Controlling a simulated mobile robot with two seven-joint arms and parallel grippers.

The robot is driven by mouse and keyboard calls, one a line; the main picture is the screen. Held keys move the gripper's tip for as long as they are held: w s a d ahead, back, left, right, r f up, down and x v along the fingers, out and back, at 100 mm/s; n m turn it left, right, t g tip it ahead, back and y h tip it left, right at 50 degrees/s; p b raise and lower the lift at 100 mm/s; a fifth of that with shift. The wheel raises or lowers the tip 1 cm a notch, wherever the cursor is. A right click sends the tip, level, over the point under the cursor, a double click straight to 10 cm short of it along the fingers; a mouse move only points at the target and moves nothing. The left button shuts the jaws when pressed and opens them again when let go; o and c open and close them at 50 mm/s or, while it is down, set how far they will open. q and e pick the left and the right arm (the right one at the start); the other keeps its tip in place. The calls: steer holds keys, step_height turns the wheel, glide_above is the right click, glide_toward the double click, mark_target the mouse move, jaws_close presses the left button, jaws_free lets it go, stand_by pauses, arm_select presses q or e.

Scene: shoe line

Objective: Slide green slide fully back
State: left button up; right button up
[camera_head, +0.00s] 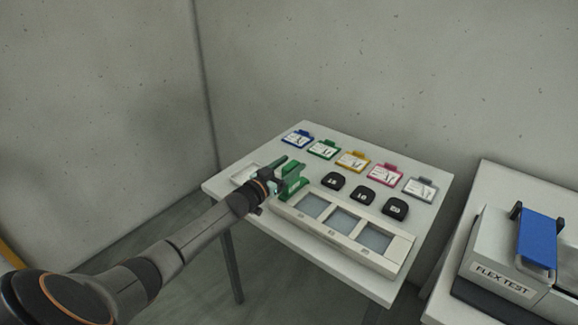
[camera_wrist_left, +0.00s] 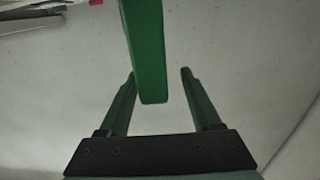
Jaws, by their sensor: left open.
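The green slide (camera_head: 293,182) is an upright green piece at the left end of a pale frame with several grey windows (camera_head: 345,222) on the white table. My left gripper (camera_head: 280,173) reaches in from the left and is at the slide. In the left wrist view, a green bar of the slide (camera_wrist_left: 146,50) stands between the two open fingers of my left gripper (camera_wrist_left: 158,74). The bar's upper end runs out of the wrist view. My right gripper is not in view.
Coloured clip cards, including a yellow one (camera_head: 353,161), line the table's back. Several black weights, such as the middle one (camera_head: 362,196), sit between cards and frame. A flex test machine (camera_head: 498,262) stands on another table at right. Walls rise behind.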

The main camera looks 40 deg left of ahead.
arm_select(q)
steer(key=shift+s+f, duration=0.1)
steer(key=shift+s, duration=0.55)
steer(key=s, duration=1.1)
steer(key=shift+s+a+p, duration=0.15)
steer(key=shift+a+p, duration=0.05)
steer(key=shift+p, duration=0.25)
steer(key=s+d+f+g, duration=0.4)
steer(key=s+d+f, duration=0.4)
steer(key=d+f, duration=0.45)
steer(key=s+d+f+g+h, duration=0.1)
steer(key=s+d+f+g, duration=0.1)
steer(key=s+d+f, duration=0.2)
steer(key=s+d+f+m+g, duration=0.1)
steer(key=s+d+f+g, duration=0.1)
steer(key=s+d, duration=0.8)
steer(key=shift+s+d+f+m+g+h+p, duration=0.35)
steer(key=shift+d+f, duration=0.2)
steer(key=shift+f, duration=0.35)
